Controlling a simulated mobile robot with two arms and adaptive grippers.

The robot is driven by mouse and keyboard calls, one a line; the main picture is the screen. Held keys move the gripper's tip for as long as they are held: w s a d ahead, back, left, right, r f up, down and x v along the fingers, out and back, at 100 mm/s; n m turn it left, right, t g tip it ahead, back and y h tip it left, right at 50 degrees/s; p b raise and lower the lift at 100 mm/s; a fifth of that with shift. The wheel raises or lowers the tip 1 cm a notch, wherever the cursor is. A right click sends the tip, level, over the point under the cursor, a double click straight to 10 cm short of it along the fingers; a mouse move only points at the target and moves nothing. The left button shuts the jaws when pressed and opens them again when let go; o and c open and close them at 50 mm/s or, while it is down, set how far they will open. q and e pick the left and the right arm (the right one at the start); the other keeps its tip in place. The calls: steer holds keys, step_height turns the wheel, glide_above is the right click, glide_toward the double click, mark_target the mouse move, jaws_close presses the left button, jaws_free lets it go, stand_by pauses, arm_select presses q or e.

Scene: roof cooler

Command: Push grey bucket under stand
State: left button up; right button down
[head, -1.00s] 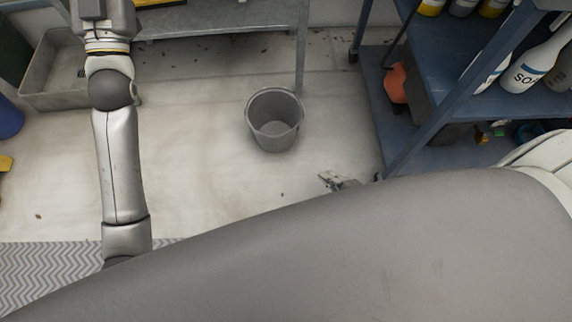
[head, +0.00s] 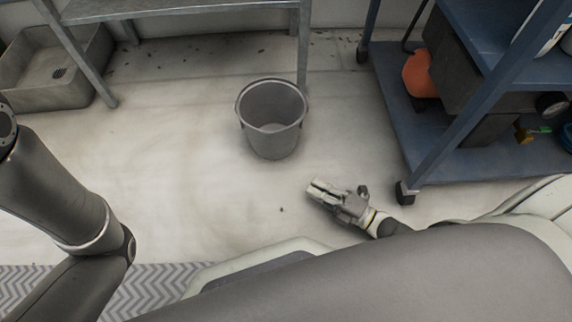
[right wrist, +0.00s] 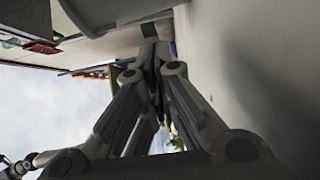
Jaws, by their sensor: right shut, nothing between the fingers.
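The grey bucket (head: 272,118) stands upright on the pale floor in the middle of the head view, open and empty as far as I see. The metal stand (head: 190,12) is behind it and to the left. One of its legs (head: 303,50) comes down just behind the bucket's right rim. My right gripper (head: 316,190) is low over the floor, in front of the bucket and to its right, apart from it. It is shut and empty; its closed fingers (right wrist: 155,55) show in the right wrist view. My left gripper is out of view.
A blue wheeled shelf cart (head: 425,150) stands on the right, with a caster (head: 405,192) near my right gripper. A grey basin (head: 45,75) is at the far left. The floor under the stand looks clear. A zigzag mat (head: 140,292) lies in front.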

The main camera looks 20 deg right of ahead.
steer(key=b, duration=0.4)
glide_toward(270, 151)
steer(key=a, duration=0.1)
steer(key=s+a+f, duration=0.1)
steer(key=shift+s+a, duration=0.2)
steer(key=shift+a, duration=0.1)
steer(key=w+b, duration=0.2)
steer(key=w, duration=0.1)
steer(key=shift+w+a+r, duration=0.1)
steer(key=shift+w, duration=0.1)
steer(key=shift+w+r+b, duration=0.15)
steer(key=shift+w+b, duration=0.45)
steer(key=shift+w, duration=0.05)
steer(key=shift+r, duration=0.1)
